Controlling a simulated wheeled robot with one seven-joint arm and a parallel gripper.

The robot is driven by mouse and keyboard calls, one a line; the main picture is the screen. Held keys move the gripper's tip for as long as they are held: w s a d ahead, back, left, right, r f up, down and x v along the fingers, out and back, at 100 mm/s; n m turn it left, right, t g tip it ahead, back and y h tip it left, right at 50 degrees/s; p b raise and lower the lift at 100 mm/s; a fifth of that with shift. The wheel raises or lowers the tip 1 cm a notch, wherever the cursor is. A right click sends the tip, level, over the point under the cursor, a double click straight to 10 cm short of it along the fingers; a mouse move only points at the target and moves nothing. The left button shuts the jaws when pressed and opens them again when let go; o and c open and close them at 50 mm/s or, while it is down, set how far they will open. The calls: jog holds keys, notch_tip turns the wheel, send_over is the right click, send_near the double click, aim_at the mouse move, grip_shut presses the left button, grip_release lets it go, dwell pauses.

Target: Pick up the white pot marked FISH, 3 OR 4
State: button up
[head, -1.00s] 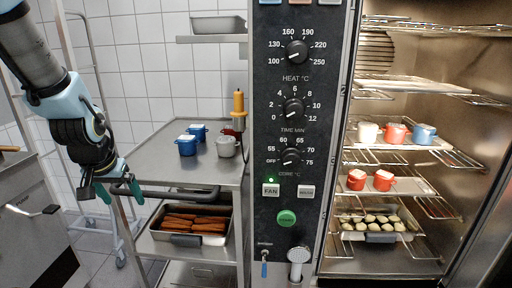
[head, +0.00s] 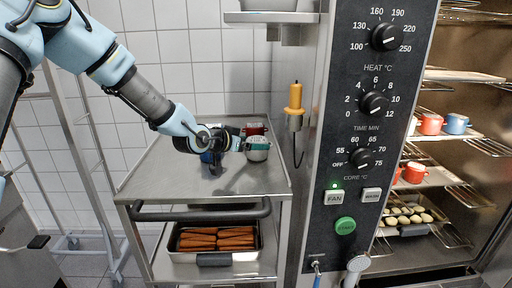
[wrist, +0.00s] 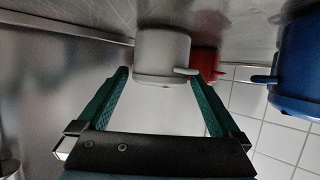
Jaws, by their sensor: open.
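A white pot (head: 257,149) stands on the steel cart's top, near its right side; its marking is too small to read. In the wrist view, which is upside down, the white pot (wrist: 162,52) shows ahead, between the lines of my two green fingers. My gripper (head: 236,143) is open and empty, just left of the pot in the head view. In the wrist view my gripper (wrist: 160,80) has its fingertips close to the pot, one on each side. I cannot tell whether they touch it.
A red pot (wrist: 206,58) stands close behind the white one. A blue pot (wrist: 299,62) stands to one side, mostly hidden by my gripper in the head view. The oven panel (head: 366,110) rises right of the cart (head: 160,185). The cart's front left is clear.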

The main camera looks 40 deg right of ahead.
aim_at(263, 141)
jog(key=shift+p+x, duration=1.25)
jog(key=shift+x, duration=1.75)
jog(key=shift+r, duration=0.2)
jog(key=shift+c, duration=0.2)
jog(key=c, duration=1.4)
jog(key=shift+r, duration=0.1)
